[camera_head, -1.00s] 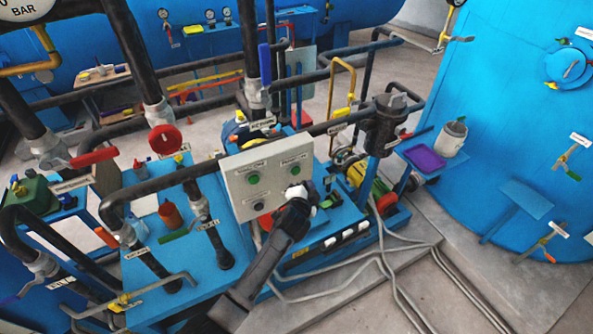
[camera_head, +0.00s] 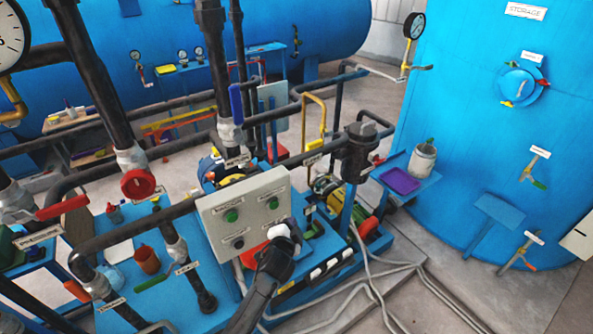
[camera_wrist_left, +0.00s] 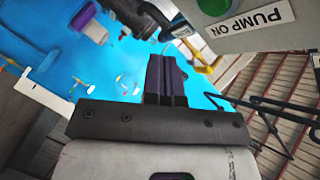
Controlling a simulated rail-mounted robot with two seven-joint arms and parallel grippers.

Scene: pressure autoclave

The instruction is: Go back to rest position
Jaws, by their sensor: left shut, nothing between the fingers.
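My left gripper (camera_head: 285,234) is in front of the lower right of a grey control box (camera_head: 246,207) with green buttons, in the head view. Its fingers are hard to make out there. In the left wrist view the two dark fingers of my left gripper (camera_wrist_left: 166,80) are closed together with nothing between them. A green button (camera_wrist_left: 213,6) and a "PUMP ON" label (camera_wrist_left: 262,24) show at the top right of that view, apart from the fingers. My right gripper is in neither view.
Black pipes with a red-capped valve (camera_head: 138,184) stand left of the box. A large blue storage tank (camera_head: 470,130) stands at the right. Cables run over the floor.

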